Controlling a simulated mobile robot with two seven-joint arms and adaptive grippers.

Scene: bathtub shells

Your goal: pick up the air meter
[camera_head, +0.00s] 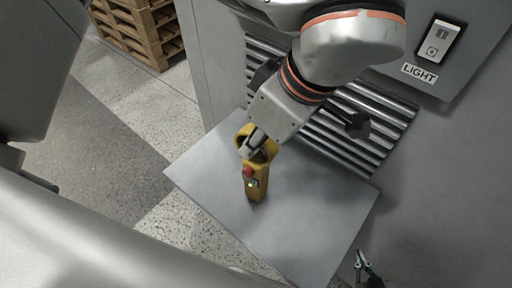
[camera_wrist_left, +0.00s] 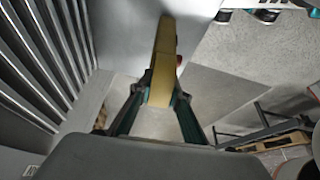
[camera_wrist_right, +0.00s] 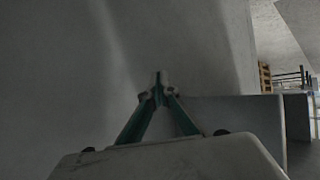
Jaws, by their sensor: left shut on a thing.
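The air meter is a yellow handheld device (camera_head: 258,183) with a red button and a small green light on its side. It stands roughly upright over the grey panel; I cannot tell if its lower end touches it. My left gripper (camera_head: 255,146) reaches in from the top and is shut on its upper part. In the left wrist view the yellow body (camera_wrist_left: 164,62) sits between the left fingertips (camera_wrist_left: 163,90). My right gripper (camera_head: 364,266) is at the lower right, apart from the meter. In the right wrist view its fingertips (camera_wrist_right: 158,94) meet with nothing held.
The flat grey panel (camera_head: 205,172) is otherwise bare. Behind it are a ribbed metal grille (camera_head: 375,110) and a grey wall with a LIGHT switch (camera_head: 437,42). Wooden pallets (camera_head: 140,28) stand at the upper left on the speckled floor.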

